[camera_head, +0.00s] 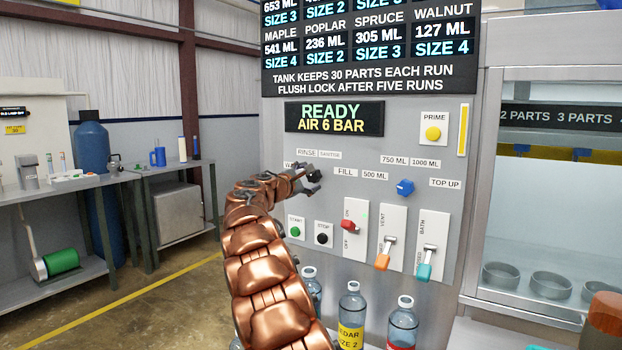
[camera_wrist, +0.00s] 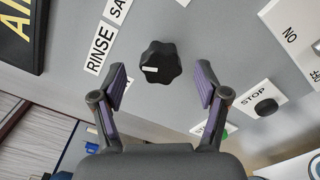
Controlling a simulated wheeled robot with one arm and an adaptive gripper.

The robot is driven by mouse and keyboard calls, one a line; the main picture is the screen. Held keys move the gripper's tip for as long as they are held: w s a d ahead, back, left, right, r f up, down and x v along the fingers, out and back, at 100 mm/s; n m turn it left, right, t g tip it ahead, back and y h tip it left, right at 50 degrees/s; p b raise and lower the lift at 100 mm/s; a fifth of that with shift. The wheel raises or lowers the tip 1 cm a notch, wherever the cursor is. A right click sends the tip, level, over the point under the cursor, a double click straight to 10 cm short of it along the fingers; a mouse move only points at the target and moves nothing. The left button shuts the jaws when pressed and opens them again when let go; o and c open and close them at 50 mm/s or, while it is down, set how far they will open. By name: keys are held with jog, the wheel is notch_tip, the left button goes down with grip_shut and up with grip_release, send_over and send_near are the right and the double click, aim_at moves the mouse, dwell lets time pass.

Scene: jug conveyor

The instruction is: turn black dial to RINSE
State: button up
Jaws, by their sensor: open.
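The black dial (camera_wrist: 160,62) is a lobed knob on the grey panel, with a short white mark on its left side in the wrist view. That mark points left, a little below the RINSE label (camera_wrist: 100,47); I cannot tell which setting it marks. The dial (camera_head: 314,176) is partly covered by my gripper in the head view, where the RINSE label (camera_head: 306,153) is above it. My gripper (camera_wrist: 162,82) is open and empty, its fingers either side of and just short of the dial. It also shows in the head view (camera_head: 307,179).
A FILL label (camera_head: 345,172) is right of the dial. The START (camera_head: 295,228) and STOP (camera_head: 323,235) buttons and a red switch (camera_head: 348,226) are below. A blue dial (camera_head: 405,187) is farther right. Bottles (camera_head: 351,312) stand below the panel.

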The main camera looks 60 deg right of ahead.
jog(key=a, duration=0.9)
jog(key=shift+s+a, duration=0.2)
jog(key=shift+f, duration=0.1)
dwell(0.4)
jog(key=s+a+f+m+y, duration=0.2)
jog(key=s+a+f+y, duration=0.2)
jog(key=s+a+f, duration=0.5)
jog(key=s+a+f+m+g+y, duration=0.1)
jog(key=s+a+f+m+y, duration=0.4)
jog(key=a, duration=0.7)
jog(key=s+a+f+y, duration=0.3)
jog(key=s+a+f, duration=0.2)
jog(key=a+f, duration=0.5)
jog(key=s+a+f+g+y, duration=0.1)
jog(key=s+a+f+y, duration=0.15)
jog(key=s+a, duration=0.4)
jog(key=s+a+f+g+y, duration=0.1)
jog(key=s+a+f, duration=0.25)
jog(key=a, duration=0.55)
jog(key=s+a+f+y, duration=0.2)
jog(key=s+a, duration=0.3)
jog(key=a, duration=0.3)
jog(key=s+p+v, duration=0.2)
jog(key=p+v, duration=0.6)
jog(key=v, duration=0.1)
jog(key=s+p+v, duration=0.1)
jog(key=p+v, duration=0.8)
jog(key=shift+s+r+m+t, duration=0.3)
jog(key=shift+r+m, duration=0.1)
jog(key=shift+r, duration=0.05)
